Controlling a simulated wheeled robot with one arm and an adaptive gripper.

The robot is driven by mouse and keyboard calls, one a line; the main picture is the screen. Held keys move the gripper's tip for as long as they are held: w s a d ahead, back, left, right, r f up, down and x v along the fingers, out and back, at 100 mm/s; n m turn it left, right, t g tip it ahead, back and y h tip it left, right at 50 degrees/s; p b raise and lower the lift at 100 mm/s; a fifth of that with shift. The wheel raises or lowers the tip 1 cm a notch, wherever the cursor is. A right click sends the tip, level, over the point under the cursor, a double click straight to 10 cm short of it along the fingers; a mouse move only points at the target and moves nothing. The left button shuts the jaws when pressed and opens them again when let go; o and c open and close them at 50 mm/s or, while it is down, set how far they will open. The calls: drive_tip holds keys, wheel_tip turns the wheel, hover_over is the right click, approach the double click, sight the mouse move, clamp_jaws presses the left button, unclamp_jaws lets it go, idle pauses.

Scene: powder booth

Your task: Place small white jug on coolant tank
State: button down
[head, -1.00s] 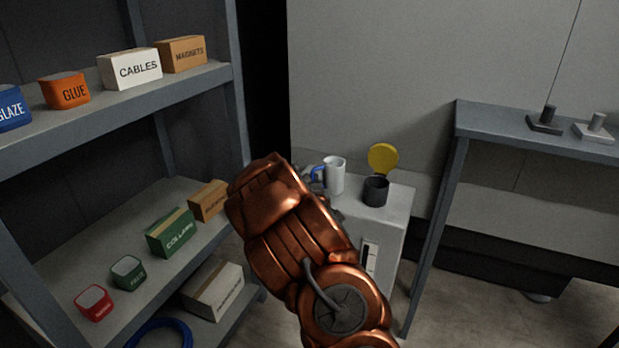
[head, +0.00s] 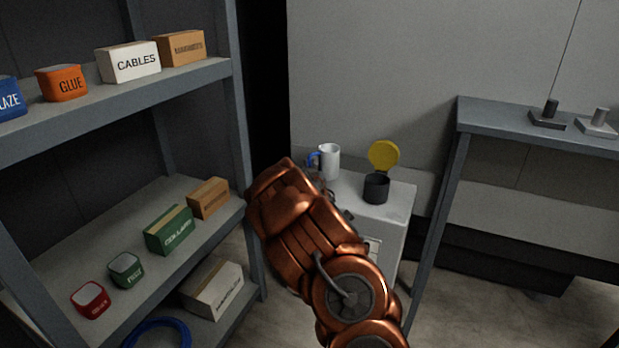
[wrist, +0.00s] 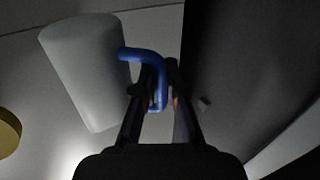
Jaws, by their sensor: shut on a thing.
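The small white jug (head: 330,161) has a blue handle (head: 312,160) and looks upright beyond my arm, at the back left of the coolant tank. The coolant tank (head: 396,216) is a pale grey cabinet with a dark round filler neck (head: 376,188) and a raised yellow lid (head: 384,155). My gripper (wrist: 158,75) is shut on the blue handle (wrist: 146,56) in the wrist view, with the white jug body (wrist: 84,72) to the left of the fingers. My arm hides the fingers in the head view. I cannot tell whether the jug touches the tank top.
A grey shelf rack (head: 120,92) with labelled boxes and containers stands on the left, close to my arm. A grey table (head: 484,118) with two small stands is on the right. A pale wall is behind the tank. The tank's right front top looks clear.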

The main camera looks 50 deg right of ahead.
drive_tip(key=shift+f+b, duration=0.55)
drive_tip(key=shift+f, duration=1.2)
drive_tip(key=shift+f, duration=0.15)
drive_tip(key=c, duration=1.2)
unclamp_jaws()
drive_tip(key=shift+c, duration=0.2)
drive_tip(key=shift+s+a+r, duration=0.1)
drive_tip(key=shift+r, duration=0.1)
drive_tip(key=p+v, duration=0.5)
drive_tip(key=v, duration=0.6)
drive_tip(key=shift+s+a, duration=0.25)
drive_tip(key=shift+s, duration=0.05)
